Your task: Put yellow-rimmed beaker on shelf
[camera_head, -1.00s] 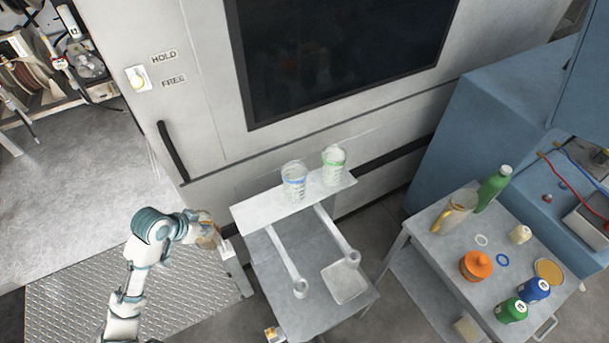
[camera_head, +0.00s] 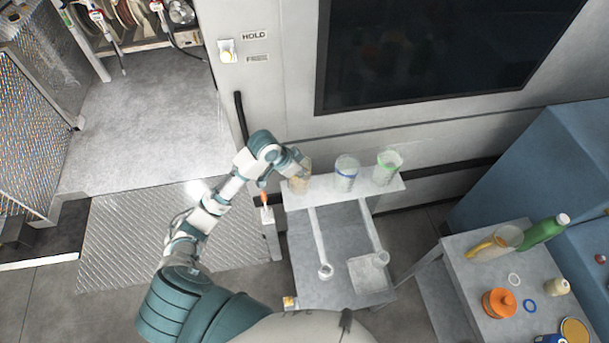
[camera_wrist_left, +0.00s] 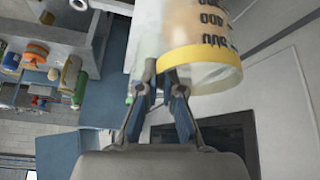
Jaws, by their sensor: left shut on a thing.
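The yellow-rimmed beaker (camera_head: 300,184) is at the left end of the white shelf (camera_head: 325,196), left of the blue-rimmed beaker (camera_head: 347,171) and the green-rimmed beaker (camera_head: 388,167), which stand on it. My left gripper (camera_head: 302,166) is shut on the yellow-rimmed beaker at its upper part. In the left wrist view the fingers (camera_wrist_left: 160,86) pinch the beaker's wall by the yellow rim (camera_wrist_left: 200,62), and black numbers show on it. I cannot tell whether its base touches the shelf. My right gripper is not in view.
Below the shelf is a grey stand with a square dish (camera_head: 369,274). The cabinet wall (camera_head: 290,125) rises behind the shelf.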

